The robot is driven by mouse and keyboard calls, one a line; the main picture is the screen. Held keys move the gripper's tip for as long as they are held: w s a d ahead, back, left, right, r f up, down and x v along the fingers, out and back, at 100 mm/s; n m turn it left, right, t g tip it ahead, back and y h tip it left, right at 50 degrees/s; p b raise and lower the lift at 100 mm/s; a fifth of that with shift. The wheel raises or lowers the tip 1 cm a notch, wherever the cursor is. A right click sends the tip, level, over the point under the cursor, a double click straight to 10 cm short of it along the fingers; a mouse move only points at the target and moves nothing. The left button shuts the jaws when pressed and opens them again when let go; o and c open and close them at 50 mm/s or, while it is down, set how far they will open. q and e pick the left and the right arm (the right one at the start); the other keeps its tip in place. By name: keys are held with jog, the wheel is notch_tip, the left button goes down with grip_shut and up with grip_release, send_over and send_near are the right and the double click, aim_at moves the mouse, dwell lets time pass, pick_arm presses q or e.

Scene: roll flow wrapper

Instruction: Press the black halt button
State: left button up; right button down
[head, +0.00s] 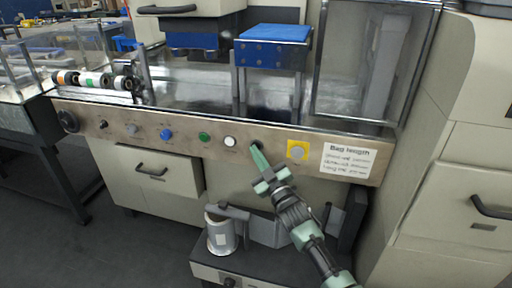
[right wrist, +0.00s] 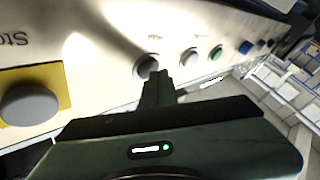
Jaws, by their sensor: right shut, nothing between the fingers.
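The black button (head: 257,144) sits on the machine's metal control panel (head: 185,148), between a white button (head: 229,141) and a yellow plate with a grey button (head: 297,151). My right gripper (head: 258,153) is shut and empty, its fingertips right at the black button and partly covering it. In the right wrist view the fingertips (right wrist: 159,78) overlap the lower edge of the dark round button (right wrist: 146,64). I cannot tell whether they touch it or stop just short. My left gripper is not in view.
Green (head: 204,137) and blue (head: 166,133) buttons lie further left on the panel. A "Bag length" label (head: 348,161) is at its right end. A grey cabinet (head: 455,170) stands at the right.

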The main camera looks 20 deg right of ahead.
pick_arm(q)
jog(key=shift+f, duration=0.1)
pick_arm(e)
jog(key=shift+w+d, duration=0.15)
jog(key=shift+w, duration=0.05)
jog(key=shift+s, duration=0.1)
dwell(0.3)
jog(key=shift+s, duration=0.15)
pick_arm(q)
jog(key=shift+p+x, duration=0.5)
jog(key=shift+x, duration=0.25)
pick_arm(e)
jog(key=shift+s+a, duration=0.45)
jog(key=shift+a, duration=0.05)
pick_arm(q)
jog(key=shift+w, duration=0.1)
